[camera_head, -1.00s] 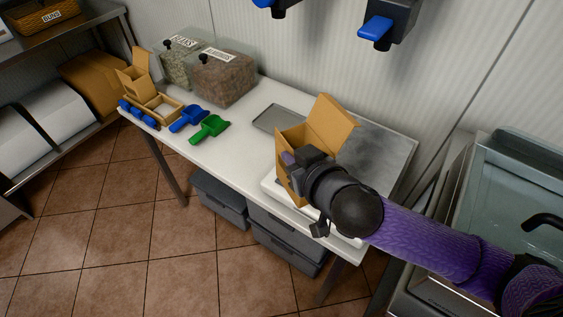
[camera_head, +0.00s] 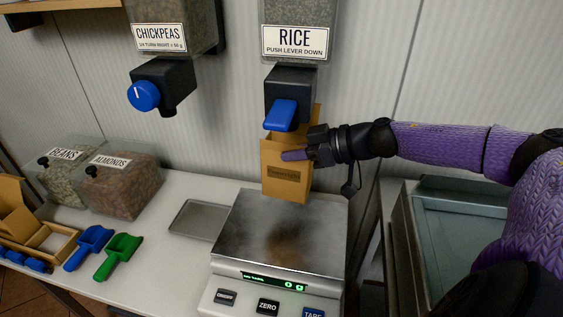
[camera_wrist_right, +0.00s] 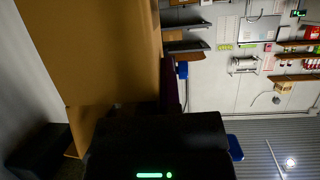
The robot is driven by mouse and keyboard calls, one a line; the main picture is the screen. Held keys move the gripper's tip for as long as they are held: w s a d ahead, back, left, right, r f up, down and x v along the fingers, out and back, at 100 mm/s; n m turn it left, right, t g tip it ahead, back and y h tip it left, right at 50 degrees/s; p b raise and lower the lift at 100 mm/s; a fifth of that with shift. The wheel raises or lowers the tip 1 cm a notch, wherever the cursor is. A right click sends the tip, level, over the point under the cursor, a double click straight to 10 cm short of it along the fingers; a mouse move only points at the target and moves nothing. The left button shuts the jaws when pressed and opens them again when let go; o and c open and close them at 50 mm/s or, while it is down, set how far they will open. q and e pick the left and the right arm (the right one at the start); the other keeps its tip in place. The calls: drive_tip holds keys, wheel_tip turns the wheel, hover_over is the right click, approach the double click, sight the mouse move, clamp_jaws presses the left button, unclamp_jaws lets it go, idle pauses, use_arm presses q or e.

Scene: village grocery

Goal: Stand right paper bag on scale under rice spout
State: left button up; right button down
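My right gripper (camera_head: 294,155) is shut on a brown paper bag (camera_head: 286,176) with an open top, held upright under the rice spout's blue lever (camera_head: 281,115). The bag's brown side fills the left of the right wrist view (camera_wrist_right: 95,60), beside a purple finger (camera_wrist_right: 171,85). The rice dispenser (camera_head: 295,42) is on the wall above. My left gripper is not in view.
A chickpeas dispenser (camera_head: 161,85) hangs left of the rice. A grey tray (camera_head: 196,218) lies left of the scale. A green scoop (camera_head: 118,255), a blue scoop (camera_head: 88,246) and labelled bins (camera_head: 124,183) stand farther left. A glass-topped unit (camera_head: 447,235) is at right.

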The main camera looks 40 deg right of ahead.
sight(293, 200)
wheel_tip(293, 200, down, 8)
drive_tip(key=b, duration=0.4)
drive_tip(key=shift+r, duration=0.15)
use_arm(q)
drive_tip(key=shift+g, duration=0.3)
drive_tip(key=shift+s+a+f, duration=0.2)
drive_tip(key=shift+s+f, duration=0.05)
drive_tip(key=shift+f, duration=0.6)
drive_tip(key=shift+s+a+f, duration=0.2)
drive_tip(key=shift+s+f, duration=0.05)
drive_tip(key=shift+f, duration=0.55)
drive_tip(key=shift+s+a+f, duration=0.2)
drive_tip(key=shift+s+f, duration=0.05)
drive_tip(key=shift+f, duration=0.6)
use_arm(e)
drive_tip(key=shift+s+f, duration=0.1)
drive_tip(key=shift+f, duration=0.7)
drive_tip(key=c, duration=0.8)
unclamp_jaws()
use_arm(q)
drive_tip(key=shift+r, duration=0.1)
use_arm(e)
drive_tip(key=shift+o, duration=0.2)
